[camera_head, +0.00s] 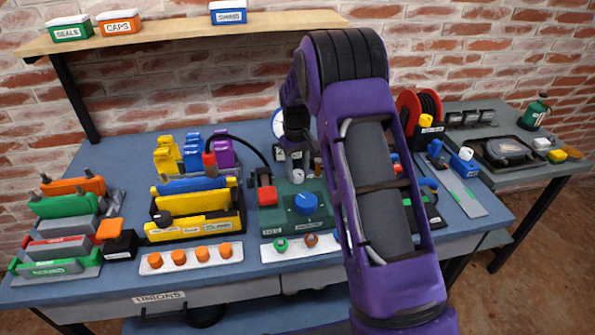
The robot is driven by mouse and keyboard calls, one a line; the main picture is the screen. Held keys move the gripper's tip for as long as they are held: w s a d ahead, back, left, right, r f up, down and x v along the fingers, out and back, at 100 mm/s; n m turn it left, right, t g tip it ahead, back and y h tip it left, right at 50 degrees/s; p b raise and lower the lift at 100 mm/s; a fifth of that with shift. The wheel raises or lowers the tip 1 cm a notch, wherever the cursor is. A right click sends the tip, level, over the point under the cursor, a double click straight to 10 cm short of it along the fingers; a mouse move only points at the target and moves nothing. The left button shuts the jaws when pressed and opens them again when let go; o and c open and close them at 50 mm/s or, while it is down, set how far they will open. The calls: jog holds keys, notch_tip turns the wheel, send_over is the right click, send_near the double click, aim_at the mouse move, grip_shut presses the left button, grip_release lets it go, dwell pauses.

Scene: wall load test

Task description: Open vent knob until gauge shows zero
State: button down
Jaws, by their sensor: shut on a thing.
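My gripper (297,163) points down at the back of the green pump unit (282,221), below my purple wrist. It is shut on a small part at the unit's back, which looks like the vent knob; my fingers and wrist mostly hide it. The round white gauge (278,123) with a blue rim stands behind my wrist. Only its left part shows, and its needle cannot be read. A large blue knob (306,203) sits on the unit's front top, apart from my gripper. A red block (266,188) is at the unit's left.
A black hose (243,147) arches from a red fitting to the unit. A yellow rack (195,220) stands left, with a white strip of orange caps (191,258) before it. Red reels (420,108) and tools lie right. My arm covers the bench's right middle.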

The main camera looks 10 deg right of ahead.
aim_at(298, 174)
jog(key=n, duration=0.6)
jog(key=shift+r+n, duration=0.1)
jog(key=shift+n, duration=0.2)
jog(key=n+p, duration=0.1)
jog(key=n, duration=0.5)
dwell(0.4)
jog(key=shift+c, duration=2.1)
grip_release()
notch_tip(298, 174, up, 17)
jog(key=p, duration=0.1)
jog(key=shift+s+r, duration=0.15)
jog(key=shift+s, duration=0.05)
